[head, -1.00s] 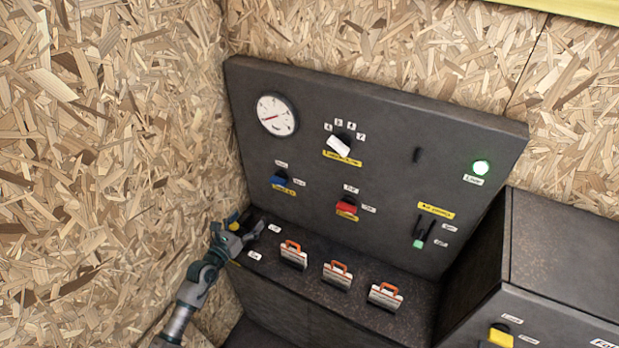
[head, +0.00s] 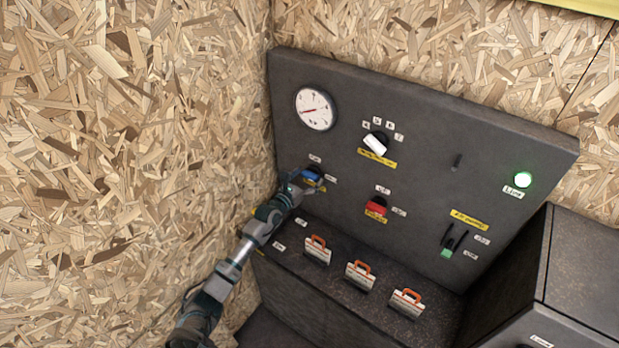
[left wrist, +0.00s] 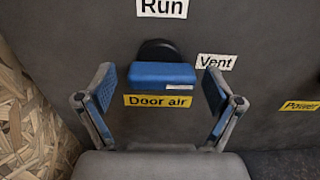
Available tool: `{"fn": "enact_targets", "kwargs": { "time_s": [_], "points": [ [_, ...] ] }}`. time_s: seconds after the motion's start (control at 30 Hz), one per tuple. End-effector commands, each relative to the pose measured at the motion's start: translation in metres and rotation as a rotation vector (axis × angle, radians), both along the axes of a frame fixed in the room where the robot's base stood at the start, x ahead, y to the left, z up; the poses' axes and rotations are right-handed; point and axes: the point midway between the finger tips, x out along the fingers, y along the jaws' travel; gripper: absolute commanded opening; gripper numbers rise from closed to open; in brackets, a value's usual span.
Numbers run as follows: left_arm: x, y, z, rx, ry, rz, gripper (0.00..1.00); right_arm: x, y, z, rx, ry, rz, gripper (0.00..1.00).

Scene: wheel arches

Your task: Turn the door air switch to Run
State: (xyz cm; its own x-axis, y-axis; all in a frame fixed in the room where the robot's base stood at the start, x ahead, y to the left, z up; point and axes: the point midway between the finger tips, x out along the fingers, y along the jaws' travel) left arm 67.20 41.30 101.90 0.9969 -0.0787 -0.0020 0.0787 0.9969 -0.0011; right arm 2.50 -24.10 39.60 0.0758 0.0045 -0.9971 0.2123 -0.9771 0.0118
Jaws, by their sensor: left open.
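The door air switch is a blue handle (left wrist: 162,75) on a black round base, above a yellow "Door air" label (left wrist: 158,101) in the left wrist view. A "Run" label (left wrist: 161,8) is above it and a "Vent" label (left wrist: 216,62) is to its right. The blue handle lies level across the base. My left gripper (left wrist: 158,90) is open, with one finger on each side of the handle and a gap to both. In the head view, the left gripper (head: 303,187) is at the blue switch (head: 312,174) and partly covers it. My right gripper is not in view.
The dark panel also bears a gauge (head: 315,109), a white knob (head: 374,145), a red switch (head: 376,208), a green lever (head: 446,252) and a green lamp (head: 523,180). A chipboard wall (head: 130,150) is close on the left.

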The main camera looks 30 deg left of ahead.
Motion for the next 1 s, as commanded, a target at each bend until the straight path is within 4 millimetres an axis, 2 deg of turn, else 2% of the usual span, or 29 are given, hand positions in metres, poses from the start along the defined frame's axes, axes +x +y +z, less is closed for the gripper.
{"fn": "enact_targets", "kwargs": {
  "time_s": [0.1, 0.37, 0.4, 0.6, 0.63, 1.0],
  "points": [
    [0.0062, -0.0001, 0.0005, 0.001, -0.001, 0.001, 0.92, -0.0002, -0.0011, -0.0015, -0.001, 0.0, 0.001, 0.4],
    [0.0073, -0.0004, 0.0009, 0.0, -0.001, 0.001, 0.92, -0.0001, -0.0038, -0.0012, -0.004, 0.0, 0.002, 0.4],
    [0.0073, -0.0004, 0.0008, 0.0, -0.001, 0.001, 0.87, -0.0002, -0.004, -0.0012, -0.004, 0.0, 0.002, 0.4],
    [0.0072, -0.0003, 0.0006, 0.0, -0.001, 0.001, 0.37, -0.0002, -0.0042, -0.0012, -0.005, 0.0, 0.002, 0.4],
    [0.0072, -0.0002, 0.0006, 0.0, -0.001, 0.001, 0.32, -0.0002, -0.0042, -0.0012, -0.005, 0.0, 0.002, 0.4],
    [0.0071, 0.0007, 0.0016, -0.048, 0.003, 0.002, 0.31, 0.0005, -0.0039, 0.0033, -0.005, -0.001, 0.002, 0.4]
  ]
}}
